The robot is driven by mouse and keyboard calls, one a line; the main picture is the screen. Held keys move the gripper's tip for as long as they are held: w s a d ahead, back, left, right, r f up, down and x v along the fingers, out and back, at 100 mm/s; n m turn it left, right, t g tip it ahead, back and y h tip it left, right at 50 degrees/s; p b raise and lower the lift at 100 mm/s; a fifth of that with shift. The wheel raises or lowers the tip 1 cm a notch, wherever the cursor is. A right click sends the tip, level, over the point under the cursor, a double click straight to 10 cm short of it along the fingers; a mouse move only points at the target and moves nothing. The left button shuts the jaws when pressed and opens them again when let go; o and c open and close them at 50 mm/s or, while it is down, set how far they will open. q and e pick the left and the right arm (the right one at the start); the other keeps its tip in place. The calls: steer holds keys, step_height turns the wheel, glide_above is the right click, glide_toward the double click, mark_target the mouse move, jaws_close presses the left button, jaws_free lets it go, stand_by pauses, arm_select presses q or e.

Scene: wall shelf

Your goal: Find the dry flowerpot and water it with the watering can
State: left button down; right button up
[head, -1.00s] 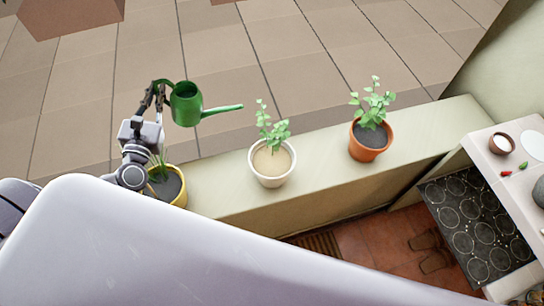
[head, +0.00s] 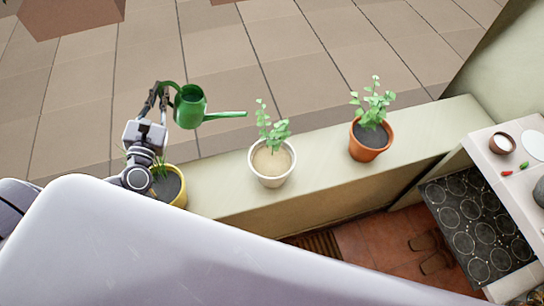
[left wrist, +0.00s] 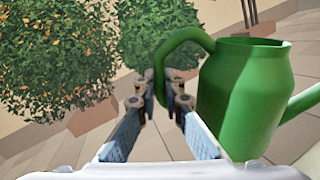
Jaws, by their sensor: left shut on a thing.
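My left gripper (head: 157,98) is shut on the handle of the green watering can (head: 190,107) and holds it in the air. In the left wrist view the can (left wrist: 240,95) hangs to the right of the fingers (left wrist: 165,100). Its spout points right, toward the white pot (head: 270,179). This pot has pale, sandy soil and a leafy plant. An orange pot (head: 368,153) with dark soil stands farther right. A yellow pot (head: 181,198) with dark soil is partly hidden by my left arm. My right gripper is not in view.
The pots stand on a long cream ledge (head: 225,195), with bare stretches between them. A counter (head: 495,170) with a bowl (head: 502,143) and a cooktop are at the right. Leafy bushes (left wrist: 60,50) show in the left wrist view.

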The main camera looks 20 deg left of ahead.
mark_target(169, 105)
arm_select(q)
steer(key=shift+m, duration=0.6)
steer(key=shift+d+f+b, duration=0.25)
steer(key=shift+f+b, duration=0.5)
steer(key=shift+f, duration=0.05)
steer(key=shift+d+f+b, duration=0.2)
steer(key=shift+f+b, duration=0.55)
steer(key=shift+f, duration=0.1)
steer(key=shift+d+f+b, duration=0.25)
steer(key=shift+f+b, duration=0.5)
steer(key=shift+f, duration=0.05)
steer(key=shift+w+r+p, duration=0.1)
steer(key=shift+r+p, duration=0.25)
steer(key=shift+p, duration=0.05)
steer(key=shift+d+f+b, duration=0.2)
steer(key=shift+f+b, duration=0.45)
steer(key=shift+d+f+b, duration=0.15)
steer(key=shift+f+b, duration=0.45)
steer(key=shift+f, duration=0.05)
steer(key=shift+d+m, duration=0.1)
steer(key=shift+m, duration=0.2)
steer(key=shift+d+f+b, duration=0.3)
steer(key=shift+f, duration=0.05)
